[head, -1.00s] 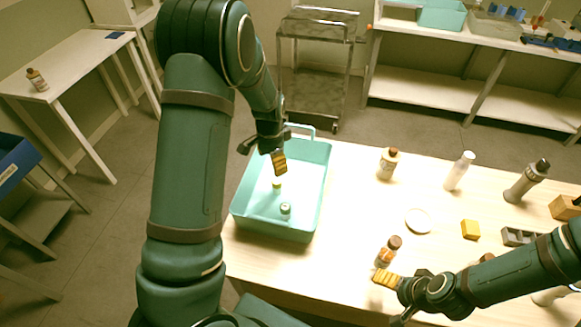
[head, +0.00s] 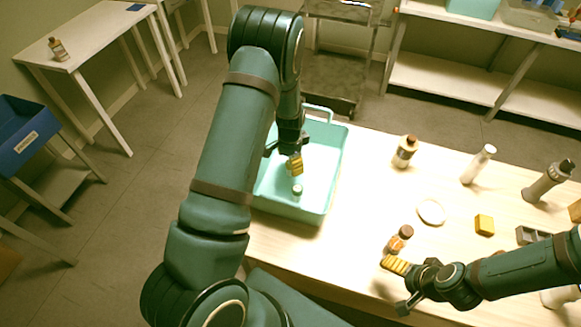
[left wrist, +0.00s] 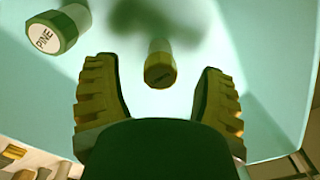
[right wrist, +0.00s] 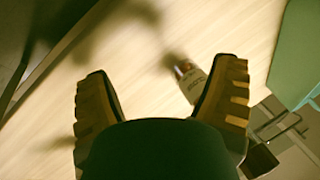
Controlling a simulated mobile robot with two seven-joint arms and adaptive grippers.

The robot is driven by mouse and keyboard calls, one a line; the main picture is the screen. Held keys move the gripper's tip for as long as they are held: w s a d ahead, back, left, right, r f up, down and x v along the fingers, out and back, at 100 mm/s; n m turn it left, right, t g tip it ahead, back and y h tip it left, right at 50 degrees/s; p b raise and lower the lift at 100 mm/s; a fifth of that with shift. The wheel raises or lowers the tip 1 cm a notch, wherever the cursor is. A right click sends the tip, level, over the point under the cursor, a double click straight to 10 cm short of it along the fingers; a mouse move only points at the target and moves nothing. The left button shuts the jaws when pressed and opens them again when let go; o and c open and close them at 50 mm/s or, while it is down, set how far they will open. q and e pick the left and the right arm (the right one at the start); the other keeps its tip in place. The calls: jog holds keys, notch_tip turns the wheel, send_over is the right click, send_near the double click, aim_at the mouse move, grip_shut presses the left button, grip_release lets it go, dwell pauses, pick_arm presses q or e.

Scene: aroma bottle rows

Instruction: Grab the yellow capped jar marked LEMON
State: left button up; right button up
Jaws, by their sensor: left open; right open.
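In the left wrist view, a jar with a yellow cap (left wrist: 160,70) stands between my left fingers; its label is not readable. My left gripper (left wrist: 157,92) is open around the jar with gaps on both sides. In the head view my left gripper (head: 296,163) reaches down into the teal tray (head: 323,205) and hides most of that jar. A green-capped jar marked PINE (left wrist: 55,30) stands in the tray; it also shows in the head view (head: 297,190). My right gripper (head: 396,264) is open and empty over the table's front.
A brown-capped bottle (head: 400,238) stands just beyond my right gripper. Further back on the table (head: 375,180) are another bottle (head: 405,151), a white bottle (head: 478,164), a grey flashlight-like object (head: 547,181), a white disc (head: 431,212) and a yellow block (head: 484,225).

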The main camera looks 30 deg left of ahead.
pick_arm(q)
jog(key=shift+w+f, duration=0.1)
jog(key=shift+f, duration=1.4)
jog(key=shift+c, duration=0.3)
jog(key=c, duration=1.1)
jog(key=shift+r, duration=0.15)
